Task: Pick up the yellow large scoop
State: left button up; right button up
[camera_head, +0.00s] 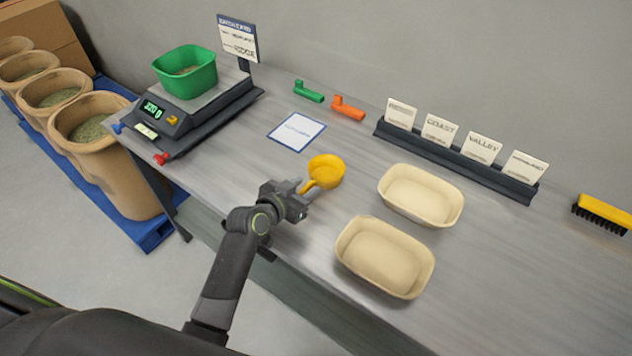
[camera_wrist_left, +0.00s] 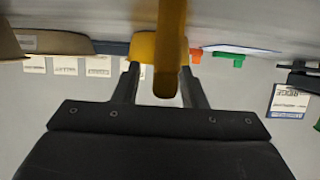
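The yellow large scoop (camera_head: 327,170) rests on the grey bench, its bowl toward the back and its handle pointing toward my left gripper (camera_head: 300,196). In the left wrist view, the scoop's yellow handle (camera_wrist_left: 170,55) lies between the two fingers of my left gripper (camera_wrist_left: 162,80). A gap shows between the handle and the left finger in that view, so the gripper looks open around the handle. The right finger is close to the handle; I cannot tell whether it touches. My right gripper is not in view.
Two cream trays (camera_head: 384,258) (camera_head: 421,196) stand right of the scoop. A white card (camera_head: 297,131), green scoop (camera_head: 308,92) and orange scoop (camera_head: 347,108) lie behind. A scale (camera_head: 180,125) with a green bin (camera_head: 186,72) stands left. A label rack (camera_head: 455,160) and brush (camera_head: 603,213) are right.

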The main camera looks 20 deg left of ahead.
pick_arm(q)
grip_shut()
jog(key=shift+r, duration=0.1)
